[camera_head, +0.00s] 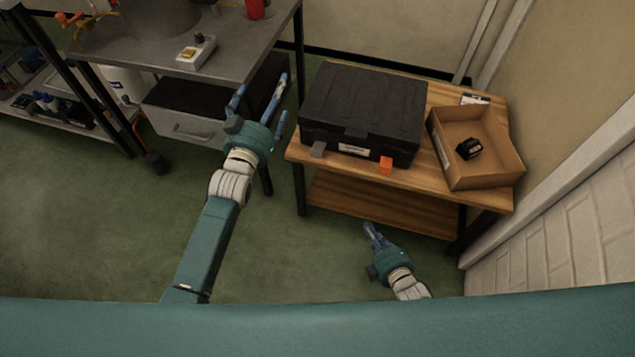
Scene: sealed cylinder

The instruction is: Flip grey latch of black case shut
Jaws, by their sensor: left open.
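The black case (363,105) lies with its lid down on the wooden table (300,153). The grey latch (318,149) is at the left of its front side and sticks out from the case. An orange latch (386,165) sits at the right of the front side and also sticks out. My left gripper (259,98) is open and empty, left of the case and apart from it, with its fingers pointing up the picture. My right gripper (370,232) is low in front of the table, below its top; its fingers look close together, but their opening is unclear.
An open cardboard box (451,128) with a small black item (469,148) stands right of the case. A grey workbench (240,50) with a small device (196,52) is at the upper left. Open green floor (90,230) lies at the lower left. A pale wall borders the right.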

